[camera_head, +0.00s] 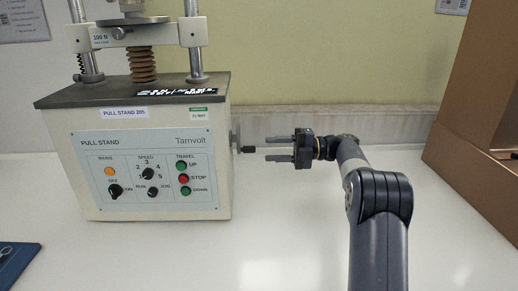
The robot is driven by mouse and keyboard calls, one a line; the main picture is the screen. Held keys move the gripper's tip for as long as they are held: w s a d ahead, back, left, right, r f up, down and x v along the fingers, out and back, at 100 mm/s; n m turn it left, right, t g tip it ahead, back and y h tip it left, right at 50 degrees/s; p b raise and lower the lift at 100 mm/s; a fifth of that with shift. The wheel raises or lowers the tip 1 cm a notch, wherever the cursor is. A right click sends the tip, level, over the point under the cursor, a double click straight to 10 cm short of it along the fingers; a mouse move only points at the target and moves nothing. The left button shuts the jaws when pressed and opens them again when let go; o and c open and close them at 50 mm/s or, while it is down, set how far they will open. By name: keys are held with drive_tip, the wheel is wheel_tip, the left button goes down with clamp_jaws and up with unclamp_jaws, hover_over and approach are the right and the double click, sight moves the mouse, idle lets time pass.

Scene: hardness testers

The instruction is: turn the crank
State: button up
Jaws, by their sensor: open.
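The crank (236,141) sticks out from the right side of the pull stand (150,190), a cream box with a blue-grey control panel. A short dark handle (248,149) points right from the crank. My gripper (266,148) is just right of the handle, with its two fingers pointing left toward it. The fingers are apart, one above the other, and nothing shows between them. The handle's end appears level with the gap, close to the fingertips. I cannot tell whether they touch or how they line up in depth.
A brown box (480,100) stands at the right edge. A blue item (15,262) lies at the lower left. The white bench (280,215) is clear between the stand and my arm. A wall (330,60) rises behind.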

sight(253, 147)
drive_tip(key=d, duration=0.4)
drive_tip(key=shift+d, duration=0.2)
drive_tip(key=shift+a, duration=0.1)
drive_tip(key=a+b, duration=0.1)
drive_tip(key=a, duration=0.9)
drive_tip(key=shift+a, duration=0.4)
drive_tip(key=shift+r+p, duration=0.15)
drive_tip(key=shift+p, duration=0.15)
drive_tip(key=shift+d+f+b, duration=0.1)
drive_tip(key=shift+f+b, duration=0.1)
drive_tip(key=shift+b, duration=0.15)
